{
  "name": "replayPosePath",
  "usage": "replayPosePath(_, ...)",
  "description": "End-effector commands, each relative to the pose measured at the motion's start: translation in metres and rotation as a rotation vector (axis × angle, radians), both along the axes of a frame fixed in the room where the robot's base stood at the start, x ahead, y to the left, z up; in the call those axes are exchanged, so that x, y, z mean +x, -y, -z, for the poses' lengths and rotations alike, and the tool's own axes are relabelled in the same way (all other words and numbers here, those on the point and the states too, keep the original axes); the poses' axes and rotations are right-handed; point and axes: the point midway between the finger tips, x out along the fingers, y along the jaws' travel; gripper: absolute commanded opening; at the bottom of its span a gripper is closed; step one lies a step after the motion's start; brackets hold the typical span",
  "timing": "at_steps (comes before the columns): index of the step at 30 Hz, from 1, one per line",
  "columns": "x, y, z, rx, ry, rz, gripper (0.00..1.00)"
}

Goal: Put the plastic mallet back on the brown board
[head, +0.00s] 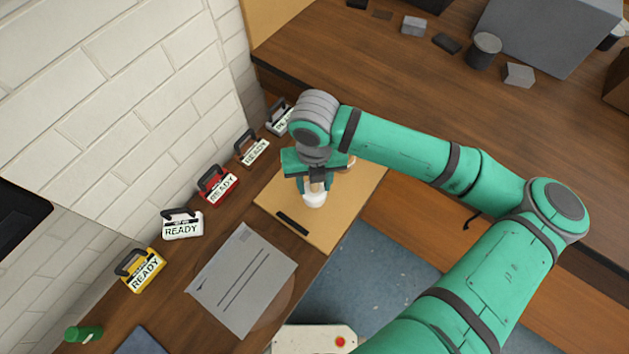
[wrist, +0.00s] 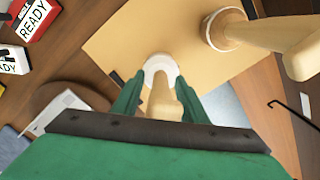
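The plastic mallet, with a white head (head: 313,200) and a pale wooden handle, is upright, head down and handle up, in my gripper. My gripper (head: 315,186) points down over the tan-brown board (head: 345,212). In the wrist view my gripper's green fingers (wrist: 161,85) close in on both sides of the mallet (wrist: 159,66). The mallet's head lies over the board in both views; I cannot tell whether it touches it. Gripper and arm hide part of the board in the head view.
A black bar (head: 292,222) lies on the board's near left. Several READY padlock-like tags (head: 218,187) line the wall at left. A grey sheet (head: 242,278) lies in front of the board. A grey box and small items (head: 485,50) occupy the back table.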

Motion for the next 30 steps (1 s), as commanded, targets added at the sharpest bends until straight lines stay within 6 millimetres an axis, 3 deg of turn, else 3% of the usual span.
replayPosePath(8, 0.001, -0.001, -0.016, 0.000, 0.002, -0.002, 0.39)
replayPosePath(21, 0.000, -0.001, -0.098, -0.001, 0.002, -0.001, 0.39)
replayPosePath(30, 0.000, -0.001, -0.123, 0.000, 0.001, -0.002, 0.39)
